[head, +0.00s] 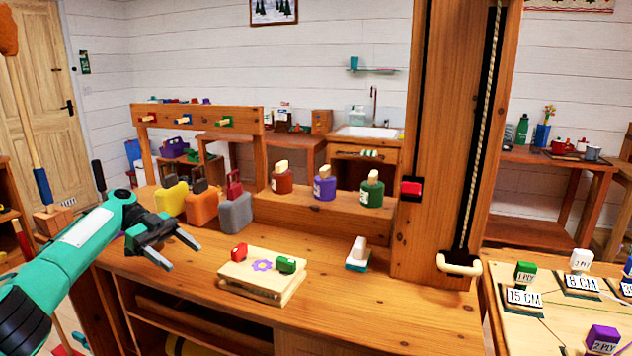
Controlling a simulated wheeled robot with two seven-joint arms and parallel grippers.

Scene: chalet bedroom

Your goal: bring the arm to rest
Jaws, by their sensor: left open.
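My left arm comes in from the left, green with dark joints. Its gripper (178,252) is open and empty, with its two grey fingers apart above the left part of the wooden workbench (370,312). It is left of a light wooden block (262,284) and in front of the yellow, orange and grey containers. My right gripper does not show in the head view.
On the bench stand a yellow container (171,197), an orange one (201,208), a grey one (235,214) and a small white-topped piece (358,254). Red, purple and green bottles (371,190) line a raised shelf. A thick wooden post (437,130) rises at right, beside a table (545,325) with labelled blocks.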

